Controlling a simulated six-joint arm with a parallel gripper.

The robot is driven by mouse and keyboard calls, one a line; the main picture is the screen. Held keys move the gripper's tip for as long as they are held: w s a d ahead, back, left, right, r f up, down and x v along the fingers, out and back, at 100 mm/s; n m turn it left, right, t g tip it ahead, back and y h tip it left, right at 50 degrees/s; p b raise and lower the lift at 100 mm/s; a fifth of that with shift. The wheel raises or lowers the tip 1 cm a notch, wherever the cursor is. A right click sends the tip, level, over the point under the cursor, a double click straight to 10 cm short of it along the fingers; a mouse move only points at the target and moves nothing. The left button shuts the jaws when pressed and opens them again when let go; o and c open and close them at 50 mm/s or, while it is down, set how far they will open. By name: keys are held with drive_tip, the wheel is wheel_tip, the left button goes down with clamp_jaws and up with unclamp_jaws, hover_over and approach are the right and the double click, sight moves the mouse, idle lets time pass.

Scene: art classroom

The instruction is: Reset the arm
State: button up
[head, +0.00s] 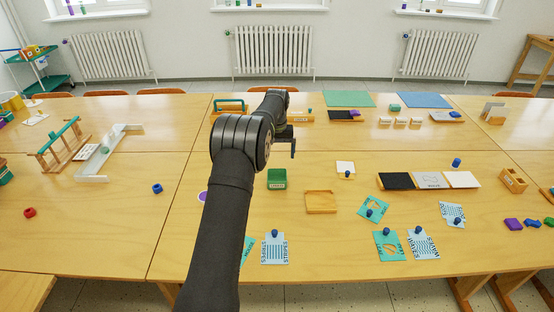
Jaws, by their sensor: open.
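My arm reaches up from the bottom of the head view and bends over the wooden table (250,240). My gripper (288,146) is at its far end, above the middle of the table, with a dark finger pointing down. The gripper is open and I see nothing held in it. Part of it is hidden behind the arm's elbow. It is apart from the green box (277,180), which stands nearer on the table.
A wooden tray (320,202) lies right of my arm. Stencil cards (373,207) with blue knobs lie further right, before a black, grey and white panel (430,181). A wooden rack (60,146) and white frame (103,158) stand left. The table's front left is mostly clear.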

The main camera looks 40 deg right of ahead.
idle(0.3)
drive_tip(key=shift+f, duration=4.05)
